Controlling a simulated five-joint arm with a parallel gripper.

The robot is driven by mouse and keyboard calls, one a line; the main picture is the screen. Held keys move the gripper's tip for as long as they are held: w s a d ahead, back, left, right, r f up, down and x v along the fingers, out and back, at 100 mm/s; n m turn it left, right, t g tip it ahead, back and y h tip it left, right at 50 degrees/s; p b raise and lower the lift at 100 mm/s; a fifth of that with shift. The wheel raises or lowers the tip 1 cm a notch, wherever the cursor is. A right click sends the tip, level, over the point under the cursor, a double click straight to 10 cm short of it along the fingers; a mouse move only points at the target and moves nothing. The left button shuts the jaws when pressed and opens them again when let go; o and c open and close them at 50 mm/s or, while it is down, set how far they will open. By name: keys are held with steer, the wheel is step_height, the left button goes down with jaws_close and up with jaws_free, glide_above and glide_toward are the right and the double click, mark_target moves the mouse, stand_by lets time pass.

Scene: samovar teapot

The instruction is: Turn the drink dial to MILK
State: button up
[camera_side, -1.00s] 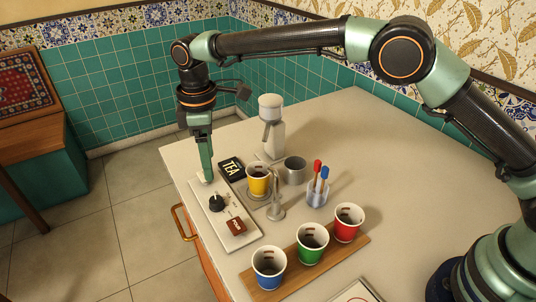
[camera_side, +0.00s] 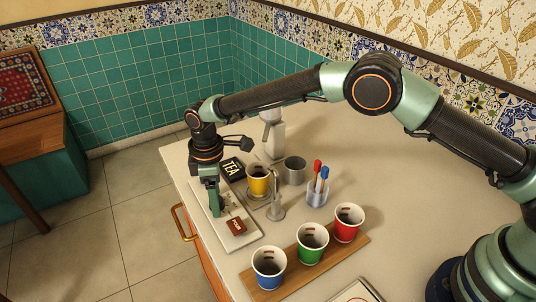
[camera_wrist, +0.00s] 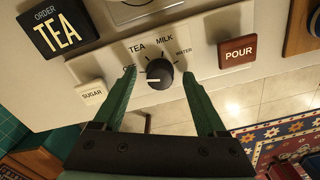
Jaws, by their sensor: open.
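The drink dial (camera_wrist: 162,70) is a black round knob on a pale panel (camera_wrist: 100,68). In the wrist view the labels OFF, TEA, MILK and WATER arc around it, with MILK above it. Its white mark is on the left side, towards OFF. My gripper (camera_wrist: 159,78) is open, with one green finger on each side of the dial in that view; I cannot tell whether they touch it. In the side view my gripper (camera_side: 217,210) is low over the panel and hides the dial.
A black TEA order sign (camera_wrist: 58,28), a white SUGAR button (camera_wrist: 90,92) and a red-brown POUR button (camera_wrist: 237,51) flank the dial. Blue, green and red cups stand on a wooden board (camera_side: 283,283).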

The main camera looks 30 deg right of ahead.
jaws_close()
steer(key=shift+m, duration=0.3)
steer(key=m, duration=0.9)
steer(key=shift+m, duration=0.4)
steer(key=m, duration=0.4)
steer(key=shift+m, duration=0.3)
steer(key=m, duration=0.4)
steer(key=shift+m, duration=0.4)
steer(key=shift+w, duration=0.1)
